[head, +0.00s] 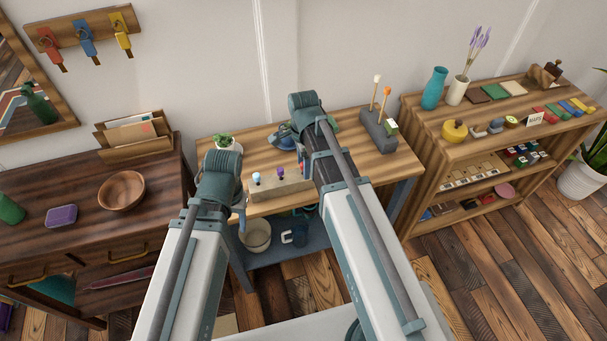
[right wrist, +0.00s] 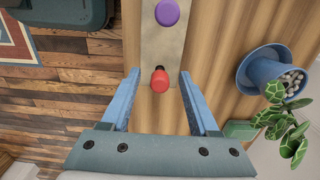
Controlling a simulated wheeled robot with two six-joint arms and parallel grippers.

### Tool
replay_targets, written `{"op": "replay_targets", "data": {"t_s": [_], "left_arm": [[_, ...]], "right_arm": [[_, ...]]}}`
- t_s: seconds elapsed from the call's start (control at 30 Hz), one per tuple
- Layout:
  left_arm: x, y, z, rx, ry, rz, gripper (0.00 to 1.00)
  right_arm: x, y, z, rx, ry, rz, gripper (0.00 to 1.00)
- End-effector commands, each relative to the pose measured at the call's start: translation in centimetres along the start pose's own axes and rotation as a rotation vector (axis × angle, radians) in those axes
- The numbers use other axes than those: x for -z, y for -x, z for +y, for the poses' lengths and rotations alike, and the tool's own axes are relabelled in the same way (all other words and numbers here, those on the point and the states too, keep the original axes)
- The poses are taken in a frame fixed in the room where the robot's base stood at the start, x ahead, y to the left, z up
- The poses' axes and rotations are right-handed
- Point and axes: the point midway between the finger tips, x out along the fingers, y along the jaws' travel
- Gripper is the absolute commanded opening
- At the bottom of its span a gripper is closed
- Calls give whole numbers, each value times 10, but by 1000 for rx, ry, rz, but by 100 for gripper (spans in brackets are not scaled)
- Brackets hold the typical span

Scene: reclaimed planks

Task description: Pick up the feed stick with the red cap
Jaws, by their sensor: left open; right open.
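The feed stick with the red cap (right wrist: 160,82) stands in a beige block (right wrist: 150,45), seen from above in the right wrist view. My right gripper (right wrist: 158,76) is open, one blue finger on each side of the red cap, with gaps on both sides. A purple-capped stick (right wrist: 167,12) stands farther along the block. My left gripper (head: 241,205) is open and empty by the table's left front.
A grey holder (head: 378,130) with upright sticks stands at the table's right back. A white potted plant (head: 222,144) is behind my left wrist.

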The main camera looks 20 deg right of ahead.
Motion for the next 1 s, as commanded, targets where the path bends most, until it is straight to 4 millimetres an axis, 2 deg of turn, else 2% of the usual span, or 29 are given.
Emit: {"op": "replay_targets", "data": {"t_s": [0.23, 0.27, 0.5, 0.6, 1.0], "left_arm": [[0, -2, 0, 0, 0, 0, 50], [0, -2, 0, 0, 0, 0, 50], [0, -2, 0, 0, 0, 0, 50], [0, -2, 0, 0, 0, 0, 50], [0, -1, 0, 0, 0, 0, 50]], "right_arm": [[0, -2, 0, 0, 0, 0, 61], [0, -2, 0, 0, 0, 0, 58], [0, -2, 0, 0, 0, 0, 14], [0, -2, 0, 0, 0, 0, 0], [0, -1, 0, 0, 0, 0, 0]]}}
